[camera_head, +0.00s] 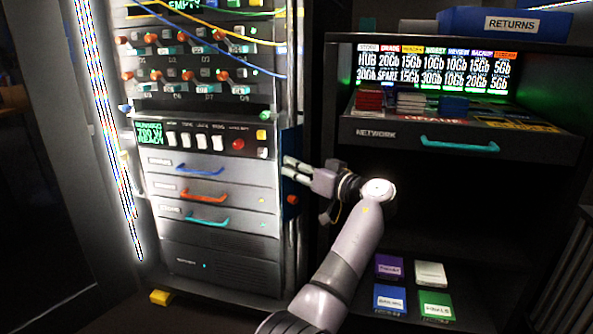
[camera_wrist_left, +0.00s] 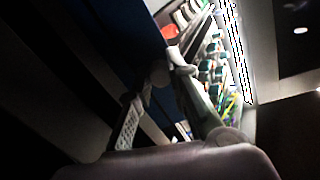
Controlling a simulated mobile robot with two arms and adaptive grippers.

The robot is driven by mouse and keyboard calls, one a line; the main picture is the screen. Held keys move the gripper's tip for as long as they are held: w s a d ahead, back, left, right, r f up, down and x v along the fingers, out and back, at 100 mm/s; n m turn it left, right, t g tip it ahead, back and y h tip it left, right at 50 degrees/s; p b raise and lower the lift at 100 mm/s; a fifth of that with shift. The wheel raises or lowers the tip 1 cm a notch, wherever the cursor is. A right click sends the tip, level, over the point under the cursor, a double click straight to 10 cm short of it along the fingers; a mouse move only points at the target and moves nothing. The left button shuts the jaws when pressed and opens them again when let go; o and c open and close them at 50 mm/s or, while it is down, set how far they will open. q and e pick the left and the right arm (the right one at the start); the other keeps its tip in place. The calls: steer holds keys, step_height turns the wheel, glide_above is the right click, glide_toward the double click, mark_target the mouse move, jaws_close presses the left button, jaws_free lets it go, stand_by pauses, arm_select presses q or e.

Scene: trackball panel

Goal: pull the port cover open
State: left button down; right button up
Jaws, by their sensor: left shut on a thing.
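A dark blue panel (camera_head: 291,142), which looks like the port cover, stands on the right side of the bright rack. An orange knob (camera_head: 292,199) shows near its lower end. My left gripper (camera_head: 287,167) reaches its edge from the right, with its fingertips at the panel. In the left wrist view the gripper's fingers (camera_wrist_left: 166,72) converge at the lower edge of a dark blue surface (camera_wrist_left: 122,32). They are shut on what seems to be the cover's edge; the exact contact is dark and partly hidden. My right gripper is not in view.
The rack front has drawers with blue, orange and teal handles (camera_head: 205,219). Cables (camera_head: 215,30) hang across its top. A dark shelf with a network drawer (camera_head: 460,143) stands at right, close to my arm. Several small boxes (camera_head: 389,299) lie on its lower shelf.

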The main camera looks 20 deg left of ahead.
arm_select(q)
steer(key=shift+r, duration=0.15)
steer(key=c, duration=1.5)
jaws_free()
